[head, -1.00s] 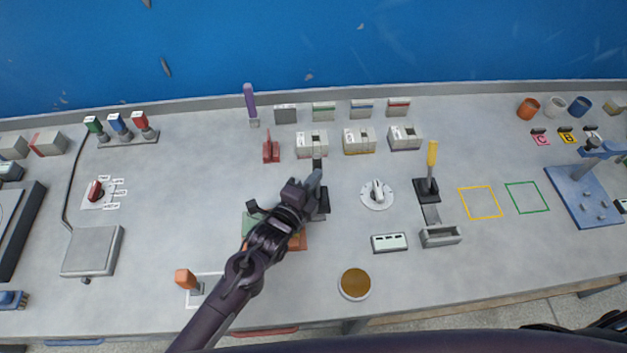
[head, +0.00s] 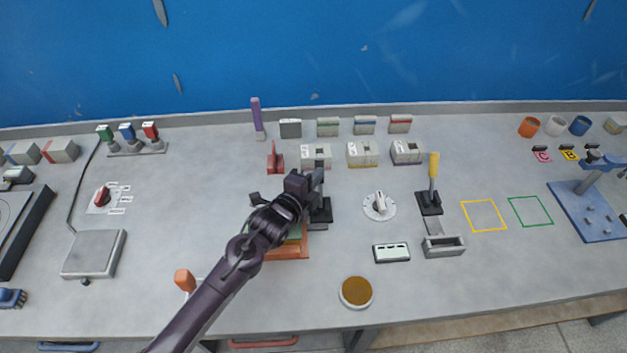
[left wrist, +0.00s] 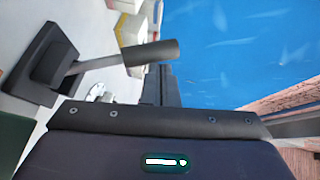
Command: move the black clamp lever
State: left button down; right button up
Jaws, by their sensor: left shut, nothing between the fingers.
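The black clamp lever has a black base (head: 322,214) on the table, just right of my left gripper in the head view. In the left wrist view the base (left wrist: 42,62) lies at the left, with a grey rod and a black round handle (left wrist: 150,53) reaching right. My left gripper (head: 316,178) is shut and empty, close by the handle. In the left wrist view its dark fingers (left wrist: 163,86) are right beside the handle; I cannot tell whether they touch. In the head view the gripper hides most of the rod and handle. My right gripper is out of view.
Labelled blocks (head: 316,156) stand behind the gripper, with a red lever (head: 275,160) to their left. An orange-brown tray (head: 290,251) lies under my left arm. A white dial (head: 379,205) and a yellow-handled lever (head: 433,175) stand to the right.

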pick_arm(q)
jog(key=shift+b+v, duration=0.9)
jog(key=shift+v, duration=3.15)
